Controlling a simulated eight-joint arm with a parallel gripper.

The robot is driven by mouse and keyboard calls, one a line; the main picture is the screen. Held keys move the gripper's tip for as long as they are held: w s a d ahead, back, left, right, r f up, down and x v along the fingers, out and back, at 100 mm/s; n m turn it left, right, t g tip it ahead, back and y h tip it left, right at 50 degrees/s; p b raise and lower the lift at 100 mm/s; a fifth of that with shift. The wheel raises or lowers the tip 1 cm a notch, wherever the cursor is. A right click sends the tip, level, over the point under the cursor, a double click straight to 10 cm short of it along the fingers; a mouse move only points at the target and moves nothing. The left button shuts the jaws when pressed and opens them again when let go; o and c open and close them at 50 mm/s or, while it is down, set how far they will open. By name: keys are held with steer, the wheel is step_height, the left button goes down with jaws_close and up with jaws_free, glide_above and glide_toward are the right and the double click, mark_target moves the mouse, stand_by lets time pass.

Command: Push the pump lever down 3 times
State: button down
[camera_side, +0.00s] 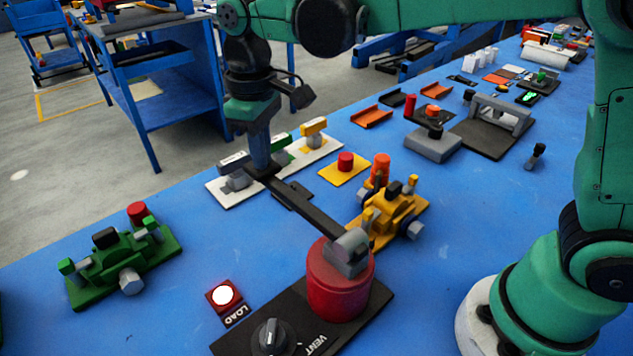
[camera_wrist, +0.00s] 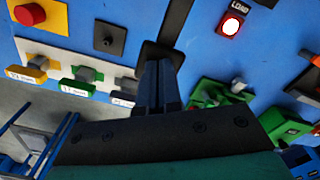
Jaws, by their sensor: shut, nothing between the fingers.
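The pump is a red cylinder (camera_side: 338,285) with a grey head, on a black base plate. Its long black lever (camera_side: 308,209) reaches from the head up and left in the side view and ends in a flat black pad. My gripper (camera_side: 262,166) points down with its fingers shut and empty, its tips at the pad end of the lever. In the wrist view the lever (camera_wrist: 178,22) runs down to its pad, just beyond my shut fingers (camera_wrist: 158,88). The tips overlap the pad in both views; I cannot tell whether they press on it.
A lit LOAD lamp (camera_side: 224,294) and a VENT knob (camera_side: 270,337) sit near the pump. A yellow valve assembly (camera_side: 392,214) stands close right of the lever, a green one (camera_side: 122,256) at left. A white switch strip (camera_side: 230,188) lies just behind my gripper.

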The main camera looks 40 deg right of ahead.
steer(key=shift+r, duration=2.65)
step_height(320, 180, up, 5)
steer(key=shift+r, duration=0.1)
steer(key=s+d+f+m+t, duration=0.6)
steer(key=s+d+f, duration=0.3)
steer(key=d+f, duration=0.2)
steer(key=shift+s+d+f+t, duration=0.15)
steer(key=shift+d+f+t, duration=0.1)
steer(key=shift+d+t, duration=0.3)
